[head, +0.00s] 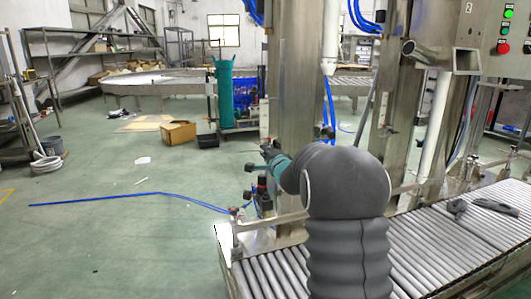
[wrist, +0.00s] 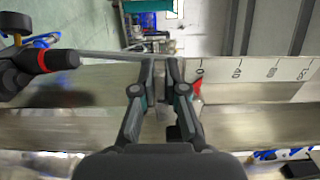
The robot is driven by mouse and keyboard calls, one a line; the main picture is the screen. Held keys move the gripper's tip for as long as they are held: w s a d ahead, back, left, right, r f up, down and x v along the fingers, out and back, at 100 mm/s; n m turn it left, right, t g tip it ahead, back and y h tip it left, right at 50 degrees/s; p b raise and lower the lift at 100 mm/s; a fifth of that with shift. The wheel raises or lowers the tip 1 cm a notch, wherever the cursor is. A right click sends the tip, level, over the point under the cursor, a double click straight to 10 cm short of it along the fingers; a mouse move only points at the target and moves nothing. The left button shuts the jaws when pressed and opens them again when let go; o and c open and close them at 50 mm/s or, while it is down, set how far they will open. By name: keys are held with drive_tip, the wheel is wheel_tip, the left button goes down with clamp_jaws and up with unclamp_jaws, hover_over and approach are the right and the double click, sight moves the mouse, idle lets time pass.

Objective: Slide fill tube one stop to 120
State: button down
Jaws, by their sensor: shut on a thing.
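In the wrist view my gripper (wrist: 161,72) has its two dark fingers close together around a narrow grey piece, which I take as the stop (wrist: 161,100); the fingers hide most of it. It sits at a steel rail (wrist: 90,80) that runs across the picture. A ruled scale (wrist: 255,70) lies on the rail to the right, with small numbers that are hard to read. A red pointer (wrist: 197,87) shows just right of the fingers, near the scale's left end. In the head view my dark arm hides most of the gripper, and a white fill tube (head: 329,55) hangs behind.
A black knob with a red ring (wrist: 40,62) stands left of the fingers. In the head view a roller conveyor (head: 430,245) runs below the steel columns, with dark tools (head: 490,206) on it. A control box (head: 500,28) is at the upper right. Open floor lies left.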

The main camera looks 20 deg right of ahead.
drive_tip(key=shift+r+p, duration=2.35)
drive_tip(key=shift+r, duration=3.55)
drive_tip(key=c, duration=1)
unclamp_jaws()
drive_tip(key=shift+c, duration=0.2)
drive_tip(key=shift+s, duration=0.1)
drive_tip(key=s, duration=0.7)
drive_tip(key=shift+w+f, duration=0.1)
